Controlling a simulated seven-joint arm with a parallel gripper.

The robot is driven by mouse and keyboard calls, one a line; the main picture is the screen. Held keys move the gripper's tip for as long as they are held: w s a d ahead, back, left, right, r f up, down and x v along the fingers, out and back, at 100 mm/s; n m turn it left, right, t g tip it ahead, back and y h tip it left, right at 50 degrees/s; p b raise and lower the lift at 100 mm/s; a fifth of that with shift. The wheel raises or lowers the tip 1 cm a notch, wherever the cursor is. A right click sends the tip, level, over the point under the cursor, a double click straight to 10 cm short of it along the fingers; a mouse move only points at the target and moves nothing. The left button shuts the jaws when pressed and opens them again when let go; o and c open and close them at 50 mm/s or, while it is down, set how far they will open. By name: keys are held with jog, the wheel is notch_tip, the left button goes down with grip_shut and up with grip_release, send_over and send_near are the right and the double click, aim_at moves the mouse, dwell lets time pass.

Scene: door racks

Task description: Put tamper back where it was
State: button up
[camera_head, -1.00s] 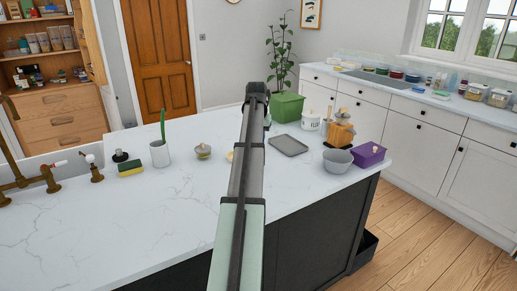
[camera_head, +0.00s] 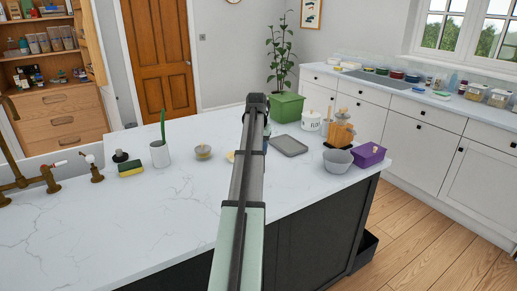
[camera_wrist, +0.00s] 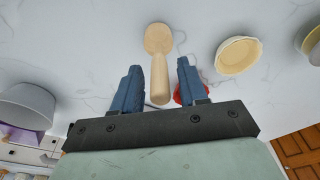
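A pale wooden tamper-like piece (camera_wrist: 158,65) with a rounded broad head and a straight handle shows in the wrist view over the white marble top. I cannot tell whether it touches the top. My gripper (camera_wrist: 158,78) has its two blue fingers wide apart, one on each side of the handle, with clear gaps. In the head view my own arm hides the gripper and this piece. A cream bowl (camera_wrist: 238,55) stands to the right in the wrist view. A small dish (camera_head: 203,152) stands on the island, left of my arm.
A red thing (camera_wrist: 183,95) is partly hidden behind the right finger. Right of my arm are a grey tray (camera_head: 289,146), a grey bowl (camera_head: 337,162), a purple box (camera_head: 369,154) and a white flour pot (camera_head: 311,121).

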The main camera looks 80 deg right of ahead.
notch_tip(320, 180, up, 12)
jog(key=a, duration=0.1)
jog(key=shift+a, duration=0.4)
dwell(0.4)
jog(key=shift+r, duration=0.1)
